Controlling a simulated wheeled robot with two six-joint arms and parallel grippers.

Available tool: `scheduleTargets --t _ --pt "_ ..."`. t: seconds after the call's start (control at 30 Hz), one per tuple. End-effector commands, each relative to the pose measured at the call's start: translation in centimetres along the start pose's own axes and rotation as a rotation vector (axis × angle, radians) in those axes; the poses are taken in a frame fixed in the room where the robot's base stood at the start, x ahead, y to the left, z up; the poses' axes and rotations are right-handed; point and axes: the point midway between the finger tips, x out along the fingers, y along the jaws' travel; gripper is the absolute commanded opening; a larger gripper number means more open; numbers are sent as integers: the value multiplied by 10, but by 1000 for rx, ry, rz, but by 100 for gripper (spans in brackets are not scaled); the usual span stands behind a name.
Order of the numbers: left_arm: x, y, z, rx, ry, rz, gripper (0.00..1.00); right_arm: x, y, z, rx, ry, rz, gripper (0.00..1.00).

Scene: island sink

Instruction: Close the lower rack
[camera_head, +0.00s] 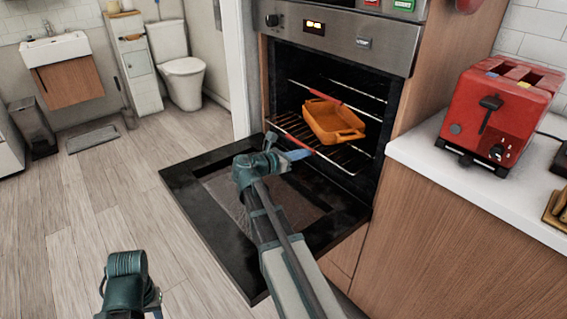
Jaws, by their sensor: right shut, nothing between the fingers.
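The lower rack (350,160) is a wire rack in the open oven, with a red strip along its front edge. It sticks out a little past the oven opening. An orange baking dish (333,121) sits on it. My right gripper (303,154) is shut and empty, over the open oven door and close to the rack's front edge. I cannot tell whether it touches the rack. Part of my left arm (127,266) shows at the bottom left, far from the rack; its finger state is unclear.
The black oven door (190,190) is folded down flat below the rack. An upper rack (368,94) is inside the oven. A red toaster (500,112) stands on the white counter at right. The wooden floor (80,215) at left is clear.

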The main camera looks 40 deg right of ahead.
Motion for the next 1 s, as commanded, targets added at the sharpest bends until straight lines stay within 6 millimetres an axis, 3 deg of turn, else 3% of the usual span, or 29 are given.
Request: scheduleTargets --t 0.1,0.4,0.63,1.0 --pt "0 0 0 0 0 0 38 33 1 6 0 0 -4 0" --pt "0 0 0 0 0 0 38 86 1 17 0 0 -2 0" --pt "0 0 0 0 0 0 38 106 1 21 -1 0 0 0" --pt "0 0 0 0 0 0 38 113 1 23 -1 -3 0 0"
